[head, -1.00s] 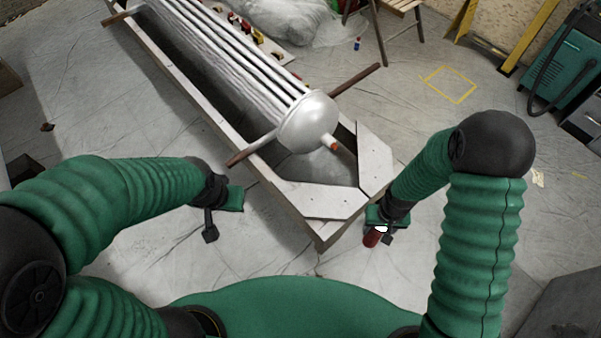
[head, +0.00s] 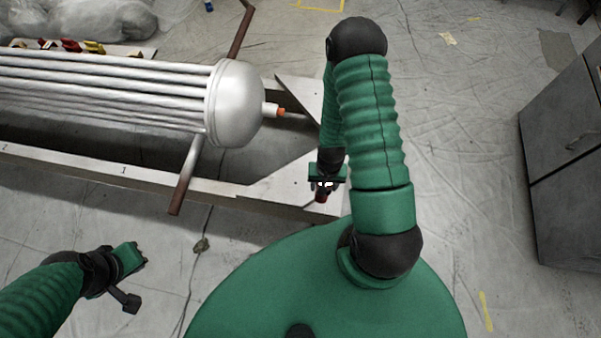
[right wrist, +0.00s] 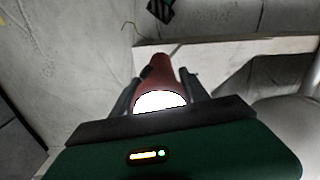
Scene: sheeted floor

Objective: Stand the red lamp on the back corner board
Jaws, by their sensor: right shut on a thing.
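The red lamp (right wrist: 162,72) is held between the two fingers of my right gripper (right wrist: 160,88), with its white glowing face toward the wrist camera. In the head view my right gripper (head: 322,186) is by the right end of the near corner board (head: 280,190), with a little of the lamp's red showing below it. I cannot tell whether the lamp touches the board. The far corner board (head: 303,97) lies beyond, partly hidden by my right arm. My left gripper (head: 138,258) is low at the left, over the floor; its fingers are not clear.
A silver tube bundle with a domed end (head: 236,103) lies over the long trough (head: 110,168). Brown bars (head: 185,178) stick out across the trough's sides. A grey cabinet (head: 565,150) stands at the right. The sheeted floor between is clear.

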